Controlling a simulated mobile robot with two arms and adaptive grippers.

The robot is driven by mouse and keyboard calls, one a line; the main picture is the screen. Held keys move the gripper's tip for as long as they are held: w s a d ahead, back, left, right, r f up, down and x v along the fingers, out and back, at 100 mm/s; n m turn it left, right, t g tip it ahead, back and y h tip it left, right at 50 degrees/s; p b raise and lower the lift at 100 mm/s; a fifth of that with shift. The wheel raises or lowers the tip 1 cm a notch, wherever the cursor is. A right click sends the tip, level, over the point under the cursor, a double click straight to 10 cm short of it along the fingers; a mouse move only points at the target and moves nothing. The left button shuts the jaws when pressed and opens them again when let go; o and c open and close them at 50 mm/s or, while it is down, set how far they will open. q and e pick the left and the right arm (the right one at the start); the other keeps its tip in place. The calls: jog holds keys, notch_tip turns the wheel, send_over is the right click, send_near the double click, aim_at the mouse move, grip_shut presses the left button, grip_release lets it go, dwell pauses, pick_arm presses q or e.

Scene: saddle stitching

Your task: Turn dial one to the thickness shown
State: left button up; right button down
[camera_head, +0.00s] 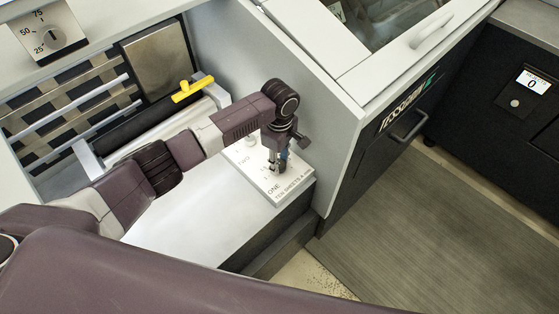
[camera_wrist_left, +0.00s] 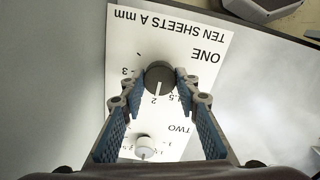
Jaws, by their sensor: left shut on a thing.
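Dial one (camera_wrist_left: 160,77) is a round dark grey knob with a white pointer line, on a white panel (camera_wrist_left: 205,50) marked ONE and TEN SHEETS A mm. In the left wrist view its line points at or close to the 2 mark; 3 and 1.5 show beside it. My left gripper (camera_wrist_left: 160,74) has a fingertip on each side of dial one and is shut on it. In the head view the left gripper (camera_head: 278,165) points down over the panel (camera_head: 292,182) and hides most of the dial. My right gripper is not in view.
A lighter knob marked TWO (camera_wrist_left: 145,147) sits close by on the same panel. A yellow handle (camera_head: 193,88) stands behind my left arm. A grey machine wall (camera_head: 310,110) rises right of the panel. A small screen (camera_head: 533,82) at far right reads 0.

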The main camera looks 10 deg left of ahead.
pick_arm(q)
jog(key=shift+s+d+r+m+p, duration=0.15)
jog(key=shift+m+p, duration=0.7)
jog(key=shift+p, duration=1.05)
jog(key=shift+w+a+r+m+p, duration=0.1)
jog(key=shift+m+p, duration=0.75)
jog(key=shift+p, duration=1)
jog(key=shift+f+m+p, duration=0.1)
jog(key=shift+m+p, duration=0.2)
jog(key=shift+m, duration=0.1)
jog(key=m+p, duration=0.1)
jog(key=m, duration=0.3)
jog(key=shift+f+m, duration=0.1)
jog(key=shift+m, duration=0.2)
jog(key=m+p, duration=0.1)
jog(key=m, duration=0.3)
jog(key=shift+m, duration=0.3)
jog(key=m, duration=0.5)
jog(key=shift+p, duration=0.3)
jog(key=m, duration=0.5)
jog(key=shift+m, duration=0.4)
jog(key=o, duration=1.2)
jog(key=shift+c, duration=0.2)
